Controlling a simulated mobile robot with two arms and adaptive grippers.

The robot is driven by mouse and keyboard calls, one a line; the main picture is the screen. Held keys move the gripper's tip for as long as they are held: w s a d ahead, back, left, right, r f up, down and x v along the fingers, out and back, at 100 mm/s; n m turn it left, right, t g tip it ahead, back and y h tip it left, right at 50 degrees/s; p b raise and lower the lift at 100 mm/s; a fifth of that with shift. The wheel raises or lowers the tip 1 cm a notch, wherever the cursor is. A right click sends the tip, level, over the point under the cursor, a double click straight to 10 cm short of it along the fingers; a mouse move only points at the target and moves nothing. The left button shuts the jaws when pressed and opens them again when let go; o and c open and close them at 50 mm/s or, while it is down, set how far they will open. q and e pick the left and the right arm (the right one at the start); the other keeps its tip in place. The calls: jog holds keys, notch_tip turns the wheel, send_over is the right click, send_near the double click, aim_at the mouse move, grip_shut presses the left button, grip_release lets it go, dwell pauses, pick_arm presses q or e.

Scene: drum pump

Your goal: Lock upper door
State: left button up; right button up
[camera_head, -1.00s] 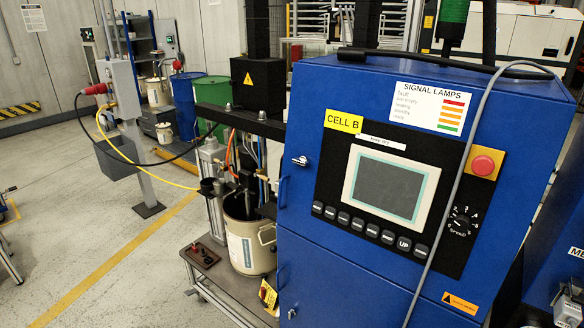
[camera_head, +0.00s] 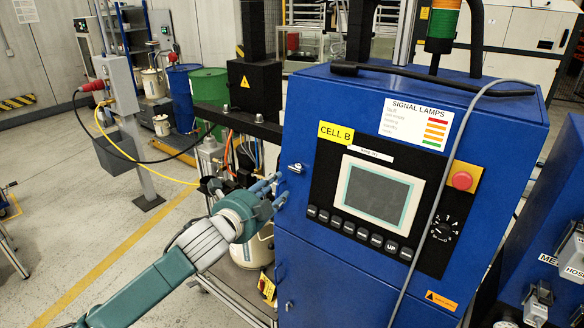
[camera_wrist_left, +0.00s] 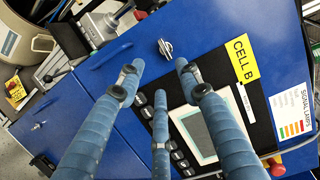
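The blue cabinet's upper door (camera_head: 315,250) carries a control panel with a screen and looks closed. Its small silver lock (camera_head: 296,168) is at the door's upper left; it also shows near the top middle of the wrist view (camera_wrist_left: 165,47). My left gripper (camera_head: 275,190) reaches up from the lower left, with its fingertips just left of and below the lock. In the wrist view, its three blue fingers (camera_wrist_left: 158,76) are spread, with nothing between them. The lock lies beyond the fingertips, apparently not touched. My right gripper is not in view.
A grey cable (camera_head: 436,210) hangs down the cabinet front. A red push button (camera_head: 462,181) is at the panel's right. A blue handle (camera_wrist_left: 110,55) juts from the door edge near the lock. A pail (camera_wrist_left: 22,40) stands left of the cabinet. Open floor lies at left.

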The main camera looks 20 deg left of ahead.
aim_at(294, 171)
pick_arm(q)
jog(key=p+x, duration=0.1)
jog(key=x, duration=0.2)
jog(key=p+x, duration=0.1)
jog(key=x, duration=0.2)
jog(key=r+p+x, duration=0.1)
jog(key=x, duration=0.2)
jog(key=shift+w+d, duration=0.2)
jog(key=shift+p+x, duration=0.4)
jog(key=shift+x, duration=0.35)
jog(key=shift+f, duration=0.1)
grip_shut()
